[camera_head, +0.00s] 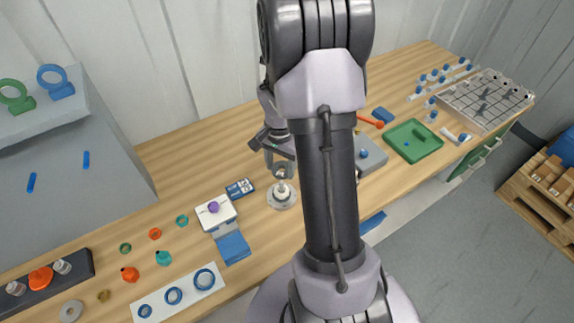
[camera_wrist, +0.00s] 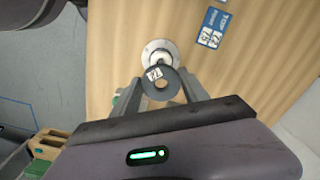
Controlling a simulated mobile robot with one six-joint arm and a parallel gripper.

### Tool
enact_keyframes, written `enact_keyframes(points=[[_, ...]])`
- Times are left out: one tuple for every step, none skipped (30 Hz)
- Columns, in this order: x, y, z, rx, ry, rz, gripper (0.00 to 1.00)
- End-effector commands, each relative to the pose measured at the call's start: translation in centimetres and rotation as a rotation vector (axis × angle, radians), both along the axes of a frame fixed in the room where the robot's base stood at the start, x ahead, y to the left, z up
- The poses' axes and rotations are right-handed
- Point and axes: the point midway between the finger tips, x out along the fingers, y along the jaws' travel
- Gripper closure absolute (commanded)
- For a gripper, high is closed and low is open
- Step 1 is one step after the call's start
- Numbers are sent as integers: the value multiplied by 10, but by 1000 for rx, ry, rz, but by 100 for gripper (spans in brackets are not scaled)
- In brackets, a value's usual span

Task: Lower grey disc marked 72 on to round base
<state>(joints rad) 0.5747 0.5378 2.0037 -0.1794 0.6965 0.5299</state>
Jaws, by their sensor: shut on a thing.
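The grey disc (camera_wrist: 161,93) is a dark ring with a centre hole and a white label reading 72. It is in my gripper (camera_wrist: 160,84), held between the two fingertips in the wrist view. The round base (camera_wrist: 149,46) is pale, with a round raised centre, and lies on the wooden bench just beyond the disc. The disc overlaps the base's near side in this view and appears above it, apart from it. In the head view my gripper (camera_head: 280,162) is above the round base (camera_head: 283,203); the disc is hard to make out there.
A blue label card (camera_head: 239,188) lies left of the base, beside a white block with a purple knob (camera_head: 214,207).

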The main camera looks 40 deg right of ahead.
Motion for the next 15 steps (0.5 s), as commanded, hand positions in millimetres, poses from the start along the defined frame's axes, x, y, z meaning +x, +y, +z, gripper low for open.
enact_keyframes(points=[[0,0,-3,0,0,0,88],[0,0,-5,0,0,0,88],[0,0,-7,0,0,0,88],[0,0,-9,0,0,0,88],[0,0,-11,0,0,0,88],[0,0,-15,0,0,0,88],[0,0,-18,0,0,0,88],[0,0,-20,0,0,0,88],[0,0,-24,0,0,-1,88],[0,0,-28,0,0,-1,88],[0,0,-31,1,0,-1,88],[-1,0,-35,1,0,-1,88],[-1,0,-38,1,0,-1,88],[-1,0,-41,0,0,-1,88],[0,0,-45,0,0,0,88]])
